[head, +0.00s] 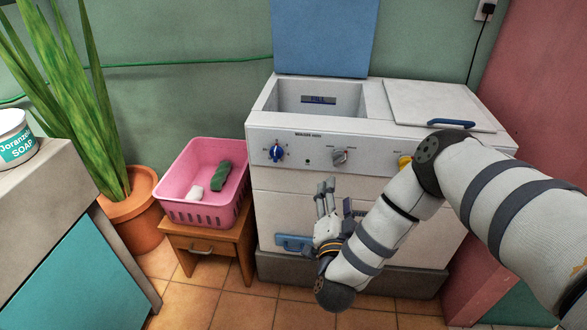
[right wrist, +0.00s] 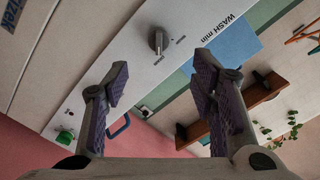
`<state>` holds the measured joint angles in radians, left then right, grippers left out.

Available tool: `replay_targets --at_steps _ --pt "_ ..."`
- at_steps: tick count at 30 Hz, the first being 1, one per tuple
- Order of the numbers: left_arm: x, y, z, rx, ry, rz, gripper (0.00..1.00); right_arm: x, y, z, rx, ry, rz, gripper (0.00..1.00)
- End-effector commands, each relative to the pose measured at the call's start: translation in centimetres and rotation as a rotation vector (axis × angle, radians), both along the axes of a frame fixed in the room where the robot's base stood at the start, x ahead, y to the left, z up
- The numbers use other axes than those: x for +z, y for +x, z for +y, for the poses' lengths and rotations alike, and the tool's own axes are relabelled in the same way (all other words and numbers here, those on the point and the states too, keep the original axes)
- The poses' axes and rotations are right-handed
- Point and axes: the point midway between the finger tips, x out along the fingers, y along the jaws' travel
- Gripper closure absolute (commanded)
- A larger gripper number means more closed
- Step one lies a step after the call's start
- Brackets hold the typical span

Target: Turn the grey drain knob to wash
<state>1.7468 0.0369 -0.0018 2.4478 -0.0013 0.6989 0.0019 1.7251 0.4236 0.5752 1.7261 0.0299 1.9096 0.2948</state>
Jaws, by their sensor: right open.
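The grey drain knob (head: 339,156) sits in the middle of the white washing machine's (head: 420,215) front control panel. My right gripper (head: 326,188) is open and empty, below and slightly left of the knob in the head view, with fingers pointing up toward the panel. In the right wrist view the grey knob (right wrist: 158,40) stands ahead of the gap between the two spread fingers (right wrist: 161,78), apart from both. My left gripper is not in view.
A blue knob (head: 276,153) is left of the grey one; a yellow knob (head: 404,162) to the right is partly behind my arm. The blue lid (head: 325,38) stands open above the tub. A pink basket (head: 171,184) sits on a wooden stool (head: 240,238) at left.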

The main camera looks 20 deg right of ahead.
Motion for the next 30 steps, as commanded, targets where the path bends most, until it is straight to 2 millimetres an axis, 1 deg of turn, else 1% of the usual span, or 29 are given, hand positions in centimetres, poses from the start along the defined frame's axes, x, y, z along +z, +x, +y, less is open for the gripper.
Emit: replay_targets --at_steps 2,5,12,15,18,22,28,29,30 --pt "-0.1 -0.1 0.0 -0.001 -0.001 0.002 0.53 0.3 0.4 -0.6 -0.013 -0.003 -0.014 0.48" --pt "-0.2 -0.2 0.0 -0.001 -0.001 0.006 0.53 0.3 1.8 -1.5 -0.016 -0.003 -0.016 0.48" --pt "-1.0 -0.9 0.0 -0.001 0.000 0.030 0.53 0.0 7.0 -4.6 -0.013 -0.003 -0.012 0.48" --pt "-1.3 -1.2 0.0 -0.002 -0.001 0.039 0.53 0.0 8.7 -5.6 -0.011 -0.003 -0.011 0.48" --pt "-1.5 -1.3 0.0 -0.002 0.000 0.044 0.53 0.0 9.7 -6.2 -0.010 -0.003 -0.008 0.48" --pt "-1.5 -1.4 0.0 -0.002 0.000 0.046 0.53 0.2 10.3 -6.5 -0.008 -0.002 -0.009 0.48" --pt "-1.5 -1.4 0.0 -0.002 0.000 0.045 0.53 0.3 10.3 -6.5 -0.008 -0.001 -0.010 0.48" --pt "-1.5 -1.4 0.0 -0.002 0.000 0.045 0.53 0.3 10.3 -6.5 -0.008 -0.001 -0.010 0.55" --pt "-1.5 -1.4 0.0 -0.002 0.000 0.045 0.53 0.3 10.3 -6.5 -0.008 -0.001 -0.010 0.64"
